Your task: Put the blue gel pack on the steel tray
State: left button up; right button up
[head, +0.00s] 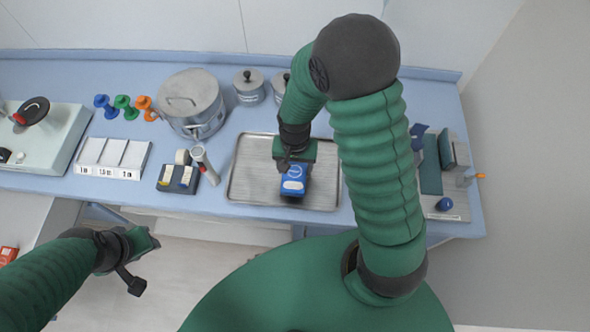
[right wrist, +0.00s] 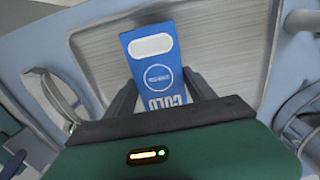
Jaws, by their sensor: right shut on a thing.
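The blue gel pack (head: 293,184) has a white label and is held by my right gripper (head: 293,172) over the steel tray (head: 245,185). In the right wrist view the gel pack (right wrist: 156,64) sits between the two dark fingers of my right gripper (right wrist: 160,92), with the steel tray (right wrist: 225,45) behind it. I cannot tell whether the pack touches the tray. My left gripper (head: 146,262) is in front of the counter, low at the left, with its jaws apart and nothing between them.
A large steel pot (head: 190,103) and small lidded canisters (head: 249,88) stand behind the tray. A dark block (head: 178,178) and a tube (head: 204,163) are left of it. A white divided tray (head: 112,158) lies farther left. Green and blue items (head: 431,165) stand at the right.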

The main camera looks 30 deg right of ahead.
aim_at(294, 168)
jog(key=f, duration=0.3)
jog(key=shift+w+f, duration=0.2)
jog(key=shift+f, duration=0.1)
jog(key=shift+s+d, duration=0.1)
jog(key=o, duration=1.5)
notch_tip(294, 168, up, 12)
jog(key=shift+r, duration=0.1)
